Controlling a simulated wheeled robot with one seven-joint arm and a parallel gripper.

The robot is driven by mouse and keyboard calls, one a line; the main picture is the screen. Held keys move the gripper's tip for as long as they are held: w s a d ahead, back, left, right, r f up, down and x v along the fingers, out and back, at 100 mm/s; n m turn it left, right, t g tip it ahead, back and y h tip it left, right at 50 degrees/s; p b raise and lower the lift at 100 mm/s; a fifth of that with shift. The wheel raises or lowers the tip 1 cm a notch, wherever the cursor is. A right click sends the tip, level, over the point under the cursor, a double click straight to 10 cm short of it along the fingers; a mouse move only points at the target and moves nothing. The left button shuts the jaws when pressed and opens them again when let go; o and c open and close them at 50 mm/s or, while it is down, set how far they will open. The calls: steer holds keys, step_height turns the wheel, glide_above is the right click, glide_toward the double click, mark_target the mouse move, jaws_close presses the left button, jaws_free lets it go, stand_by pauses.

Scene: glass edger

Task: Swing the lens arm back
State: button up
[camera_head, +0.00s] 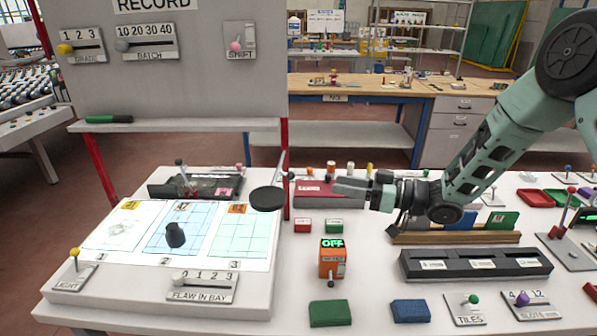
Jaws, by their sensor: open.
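The lens (267,199) is a dark round disc above the right edge of the lit sheet with three panels (150,258). A thin pale lens arm (282,174) runs up from it beside the red post, with a small knob near it. My gripper (338,188) comes in from the right, pointing left, with its fingers over the red box (314,196). It is open, seen nearly side-on. It is a short way right of the lens and its arm, and appears apart from them. The lens arm's pivot is not clear.
An orange OFF box (332,260), red and green blocks, and a black slotted rack (475,264) occupy the right table. A dark knob (175,235) sits on the middle panel.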

steer(key=p+x, duration=0.3)
steer(key=x, duration=0.8)
steer(key=shift+a, duration=0.35)
steer(key=shift+w, duration=0.15)
jaws_close()
